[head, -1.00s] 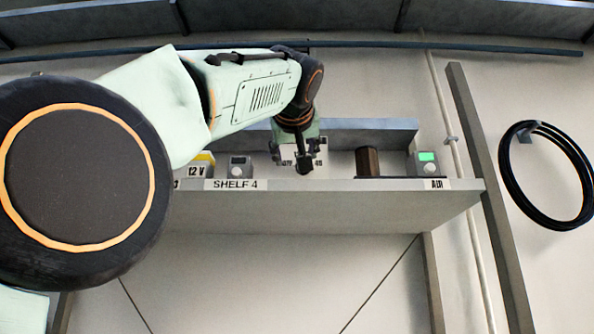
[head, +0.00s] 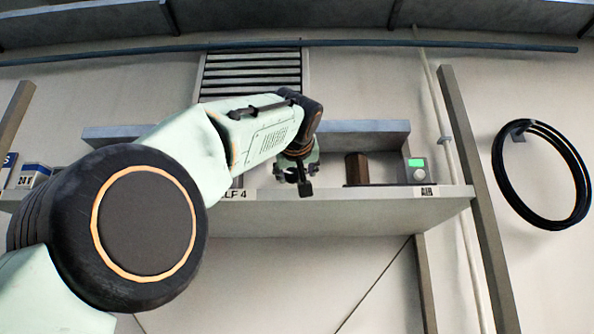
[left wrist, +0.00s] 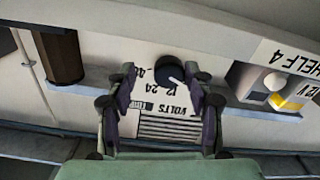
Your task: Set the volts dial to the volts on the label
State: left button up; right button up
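In the left wrist view, seen upside down, a white panel (left wrist: 148,107) carries a round black volts dial (left wrist: 167,68) with a white pointer mark. The marks 12, 24 and 48 and the word VOLTS are readable beside it. The pointer appears to lie near the 12, but the exact setting is hard to tell. My left gripper (left wrist: 160,75) is open, with its fingers either side of the dial and apart from it. In the head view my left gripper (head: 299,180) hides the dial. A 12 V label (left wrist: 294,101) shows on a yellow-marked box. My right gripper is not in view.
A grey box with a pale knob (left wrist: 262,82) stands between panel and 12 V box. A black cable coil (head: 541,175) hangs at right.

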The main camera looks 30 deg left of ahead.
pick_arm(q)
jog(key=shift+c, duration=0.8)
jog(key=shift+s+a+f, duration=0.1)
jog(key=shift+a, duration=0.8)
jog(key=shift+c, duration=1.4)
jog(key=shift+d, duration=0.4)
jog(key=c, duration=0.3)
jog(key=shift+w, duration=0.2)
jog(key=shift+c, duration=0.8)
jog(key=shift+a+f, duration=0.1)
jog(key=shift+a, duration=0.1)
jog(key=shift+c, duration=0.4)
jog(key=shift+d, duration=0.15)
jog(key=m+p, duration=0.1)
jog(key=m, duration=0.3)
jog(key=shift+m, duration=0.3)
jog(key=shift+m+p, duration=0.7)
jog(key=shift+m, duration=1.3)
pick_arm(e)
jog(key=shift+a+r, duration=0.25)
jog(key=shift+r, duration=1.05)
pick_arm(q)
jog(key=shift+f, duration=0.1)
